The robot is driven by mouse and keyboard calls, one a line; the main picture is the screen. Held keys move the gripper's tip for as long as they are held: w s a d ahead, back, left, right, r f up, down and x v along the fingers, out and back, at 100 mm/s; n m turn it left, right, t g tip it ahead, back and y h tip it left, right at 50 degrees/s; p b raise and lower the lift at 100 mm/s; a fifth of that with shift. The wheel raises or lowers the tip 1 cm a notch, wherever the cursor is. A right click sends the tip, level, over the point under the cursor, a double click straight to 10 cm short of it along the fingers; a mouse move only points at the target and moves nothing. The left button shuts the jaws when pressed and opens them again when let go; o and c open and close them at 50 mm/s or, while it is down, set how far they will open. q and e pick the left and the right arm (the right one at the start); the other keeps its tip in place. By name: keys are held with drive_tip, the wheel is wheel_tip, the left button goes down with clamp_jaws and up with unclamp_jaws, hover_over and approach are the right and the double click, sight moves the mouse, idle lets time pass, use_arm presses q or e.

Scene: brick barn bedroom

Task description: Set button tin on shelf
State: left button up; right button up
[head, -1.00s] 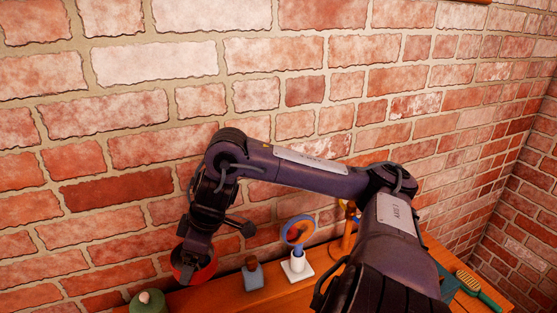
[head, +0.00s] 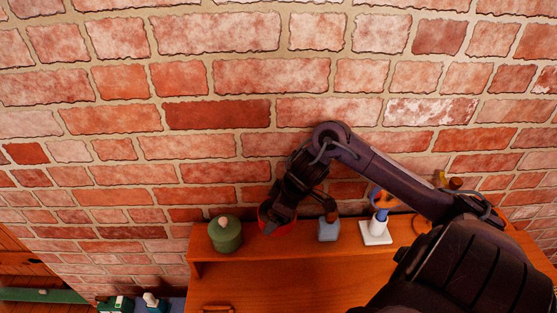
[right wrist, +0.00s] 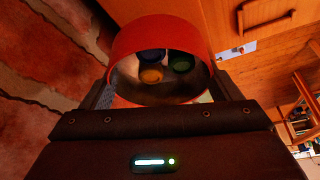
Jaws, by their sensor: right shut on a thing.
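The button tin is a round red open tin (head: 289,227), partly hidden behind my right gripper (head: 271,224) in the head view. The right wrist view shows the tin (right wrist: 158,38) close up, between the two fingers of my right gripper (right wrist: 160,92), with a blue, a green and a yellow button inside. My right gripper is shut on the tin. In the head view the tin is at the wooden shelf top (head: 300,262), between a green jar and a blue-grey bottle; I cannot tell whether its base touches the wood. My left gripper is not in view.
On the wooden top stand the green lidded jar (head: 225,236), the blue-grey bottle (head: 328,231) and a white stand (head: 376,233) with a blue-rimmed round piece. The brick wall (head: 230,75) is close behind. Several small items, including a green box (head: 115,304), lie low at left.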

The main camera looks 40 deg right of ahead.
wheel_tip(320, 180, down, 7)
drive_tip(key=shift+f, duration=0.2)
drive_tip(key=shift+a, duration=0.1)
drive_tip(key=o, duration=1)
drive_tip(key=shift+f, duration=0.1)
drive_tip(key=v, duration=1.2)
drive_tip(key=shift+s, duration=0.15)
